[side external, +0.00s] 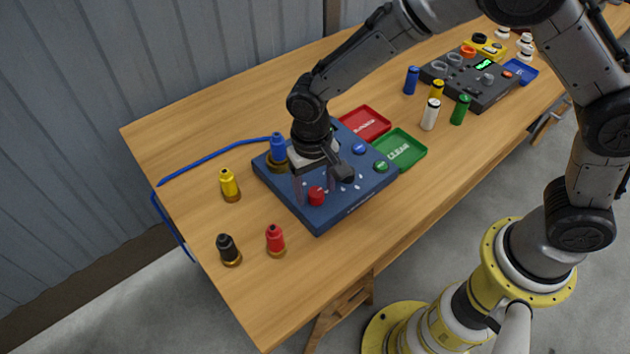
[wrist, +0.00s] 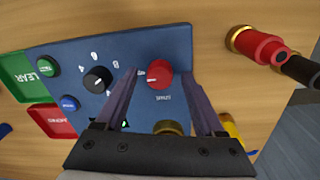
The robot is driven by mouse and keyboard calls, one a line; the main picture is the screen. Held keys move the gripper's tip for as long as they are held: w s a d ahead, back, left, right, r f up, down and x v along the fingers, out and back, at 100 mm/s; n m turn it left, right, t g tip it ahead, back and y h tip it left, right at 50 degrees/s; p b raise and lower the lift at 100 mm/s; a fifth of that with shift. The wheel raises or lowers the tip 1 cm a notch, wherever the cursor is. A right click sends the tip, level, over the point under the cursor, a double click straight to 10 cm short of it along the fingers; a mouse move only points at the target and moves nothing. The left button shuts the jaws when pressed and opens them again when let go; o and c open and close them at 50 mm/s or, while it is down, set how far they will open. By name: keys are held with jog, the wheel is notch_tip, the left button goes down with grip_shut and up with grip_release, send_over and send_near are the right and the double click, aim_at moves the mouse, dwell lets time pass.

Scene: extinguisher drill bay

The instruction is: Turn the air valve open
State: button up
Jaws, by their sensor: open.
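A blue panel (side external: 318,219) lies on the wooden table and carries a red knob (side external: 316,197), the likely air valve; its small lettering is too small to read surely. In the wrist view the red knob (wrist: 158,74) has a pale pointer mark on its left side. My gripper (side external: 315,190) is open and points down over the panel. In the wrist view its two fingers (wrist: 164,80) stand apart, one on each side of the knob. I see no clear contact with it.
A black dial (wrist: 97,79), a green button (side external: 381,166) and a blue button (side external: 359,148) share the panel. A blue-topped brass fitting (side external: 277,150) stands at its back left. Yellow (side external: 229,184), red (side external: 275,240) and black (side external: 228,249) fittings stand left. Red (side external: 364,123) and green (side external: 411,148) trays adjoin.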

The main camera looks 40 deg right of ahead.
aim_at(313, 192)
notch_tip(313, 192, up, 14)
jog(key=shift+a, duration=0.3)
jog(key=shift+f, duration=0.1)
jog(key=s+d+r+m+t+y, duration=0.1)
jog(key=s+d+r+m+t, duration=0.3)
jog(key=d+r, duration=0.85)
jog(key=s+d+f+n+t, duration=0.1)
jog(key=s+d+f+n, duration=0.1)
jog(key=s, duration=0.6)
jog(key=s+d+f+n, duration=0.3)
jog(key=s+d+n, duration=0.1)
jog(key=s, duration=0.4)
jog(key=shift+d+f+t, duration=0.15)
jog(key=shift+d+t, duration=0.25)
jog(key=shift+d, duration=0.5)
